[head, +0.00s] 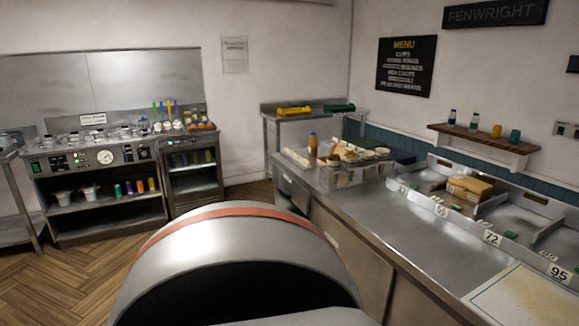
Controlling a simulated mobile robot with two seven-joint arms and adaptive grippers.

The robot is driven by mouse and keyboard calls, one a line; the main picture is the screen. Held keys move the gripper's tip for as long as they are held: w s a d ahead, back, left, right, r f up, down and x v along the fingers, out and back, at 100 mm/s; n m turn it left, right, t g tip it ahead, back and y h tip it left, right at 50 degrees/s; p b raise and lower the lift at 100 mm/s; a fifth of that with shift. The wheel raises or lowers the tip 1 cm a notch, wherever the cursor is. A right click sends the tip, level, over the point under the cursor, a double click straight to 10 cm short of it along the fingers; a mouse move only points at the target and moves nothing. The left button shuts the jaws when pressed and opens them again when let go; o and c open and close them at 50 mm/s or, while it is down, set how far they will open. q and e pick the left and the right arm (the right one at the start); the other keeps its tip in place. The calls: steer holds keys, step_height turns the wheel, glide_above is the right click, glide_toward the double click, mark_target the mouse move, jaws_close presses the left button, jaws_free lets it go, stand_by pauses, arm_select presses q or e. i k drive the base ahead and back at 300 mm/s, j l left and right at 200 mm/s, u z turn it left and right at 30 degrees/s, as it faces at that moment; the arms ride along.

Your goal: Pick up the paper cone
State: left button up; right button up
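I cannot make out a paper cone for certain. Neither of my grippers is in view. A large pale rounded part of my own arm with a red band fills the bottom centre and hides the floor and part of the counter front.
A cardboard box (470,187) sits in the counter's divided steel bays, which have number cards. A fryer-like steel unit (100,170) stands at the left. A side table (310,108) bears yellow and green items. Wooden floor (60,275) is free at lower left.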

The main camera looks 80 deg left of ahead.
mark_target(334, 162)
steer(key=u, duration=0.45)
steer(key=l+u, duration=0.1)
steer(key=u, duration=0.8)
steer(key=k+u, duration=0.1)
steer(key=u, duration=0.8)
steer(key=i+j, duration=0.45)
steer(key=i, duration=0.15)
steer(key=i+j+z, duration=0.55)
steer(key=j, duration=0.2)
